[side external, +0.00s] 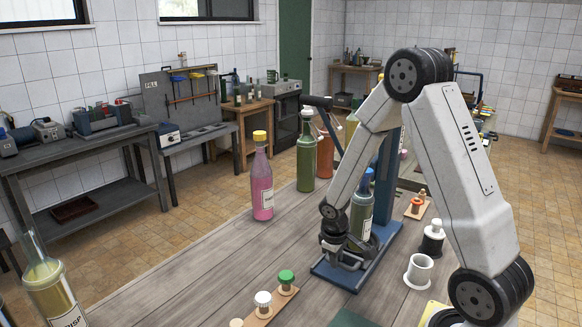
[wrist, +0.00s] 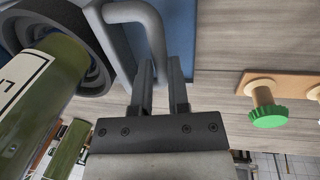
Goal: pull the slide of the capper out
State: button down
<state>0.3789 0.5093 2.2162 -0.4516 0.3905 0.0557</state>
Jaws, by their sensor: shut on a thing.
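The capper (side external: 384,185) has a blue column and a blue base plate (side external: 328,270) on the wooden table. Its slide shows in the wrist view as a dark round cup (wrist: 88,30) with a bent grey handle (wrist: 150,25). A green bottle (side external: 361,212) with a white label stands at the slide, under the capper's blue head; it also shows in the wrist view (wrist: 45,85). My gripper (wrist: 160,75) is shut on the slide's handle, one finger on each side of the bar. In the side view, the arm partly hides the slide.
A wooden strip with several stoppers (wrist: 268,105), one green-topped, lies near the base. A pink bottle (side external: 262,185) and a green bottle (side external: 306,155) stand behind. A white cup (side external: 418,271) and a dark jar (side external: 432,242) stand at right. The table's left-middle is clear.

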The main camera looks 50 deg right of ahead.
jog(key=shift+a, duration=3.35)
jog(key=c, duration=0.6)
grip_release()
jog(key=shift+r, duration=0.2)
jog(key=shift+a+r, duration=0.25)
jog(key=shift+r, duration=1)
jog(key=shift+a+r, duration=0.2)
jog(key=shift+r, duration=1)
jog(key=shift+a+r, duration=0.25)
jog(key=shift+r, duration=1)
jog(key=s+a+t, duration=0.1)
jog(key=a, duration=0.1)
jog(key=s+a+y, duration=0.1)
jog(key=a, duration=0.2)
jog(key=s+a+r+t+y, duration=0.1)
jog(key=a, duration=0.1)
jog(key=shift+s+a+t, duration=0.3)
jog(key=shift+s+a, duration=0.1)
